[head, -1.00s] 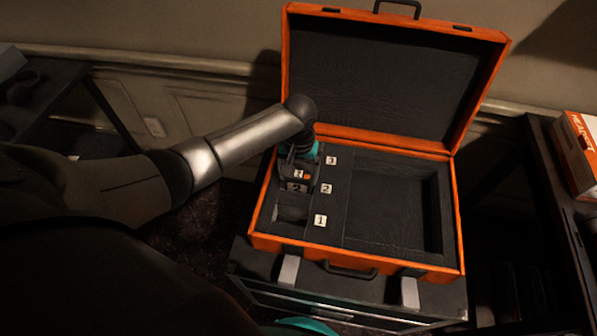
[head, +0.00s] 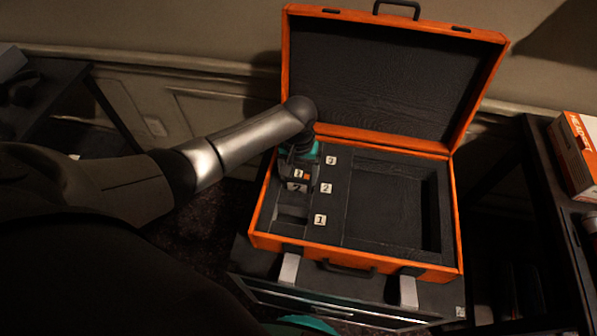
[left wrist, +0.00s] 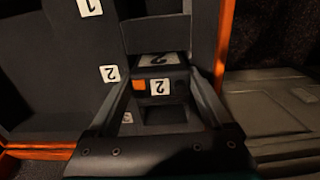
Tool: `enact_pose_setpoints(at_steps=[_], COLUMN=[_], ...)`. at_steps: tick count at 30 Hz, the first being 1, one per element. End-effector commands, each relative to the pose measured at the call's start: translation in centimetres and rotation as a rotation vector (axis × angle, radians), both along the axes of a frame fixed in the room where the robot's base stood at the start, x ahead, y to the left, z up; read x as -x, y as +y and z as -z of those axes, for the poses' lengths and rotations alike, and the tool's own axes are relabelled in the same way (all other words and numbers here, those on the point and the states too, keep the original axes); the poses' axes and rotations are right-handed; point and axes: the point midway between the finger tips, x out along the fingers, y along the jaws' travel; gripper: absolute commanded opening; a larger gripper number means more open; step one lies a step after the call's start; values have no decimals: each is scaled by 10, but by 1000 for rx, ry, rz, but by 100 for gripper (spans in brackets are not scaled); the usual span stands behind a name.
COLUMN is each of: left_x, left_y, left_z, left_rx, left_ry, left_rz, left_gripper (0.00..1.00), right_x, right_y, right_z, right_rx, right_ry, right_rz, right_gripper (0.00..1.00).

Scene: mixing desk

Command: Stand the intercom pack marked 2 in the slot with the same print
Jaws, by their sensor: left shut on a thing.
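The intercom pack marked 2 (head: 297,186) is a dark block with white 2 labels and a small orange patch. It is upright at the middle of the slot row in the orange case, beside the printed 2 (head: 326,188). My left gripper (left wrist: 154,88) is shut on it, one finger on each side. The pack (left wrist: 160,87) also shows in the left wrist view. Its front label is still visible, so at least part of it stands above the slot; its bottom is hidden and I cannot tell how deep it sits. My right gripper is not in view.
The open orange case (head: 355,263) has its lid raised at the back. The slot by the printed 1 (head: 320,219) looks empty. The slot by the printed 3 (head: 331,160) is mostly hidden by my arm. The wide compartment at right (head: 390,205) is empty. A headset box (head: 580,155) stands far right.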

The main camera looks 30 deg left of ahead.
Motion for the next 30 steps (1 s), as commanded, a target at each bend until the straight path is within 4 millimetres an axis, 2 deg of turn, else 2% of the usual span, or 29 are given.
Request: enact_pose_setpoints(at_steps=[25,26,30], left_x=[0,0,0], left_y=[-1,0,0], left_z=[6,6,5], left_rx=[1,1,1], left_ry=[0,-1,-1], left_rz=[0,0,0], left_gripper=[8,87,100], right_x=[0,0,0], right_y=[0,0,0], right_z=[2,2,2], right_rx=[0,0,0], right_ry=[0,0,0], right_rz=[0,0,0], right_gripper=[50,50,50])
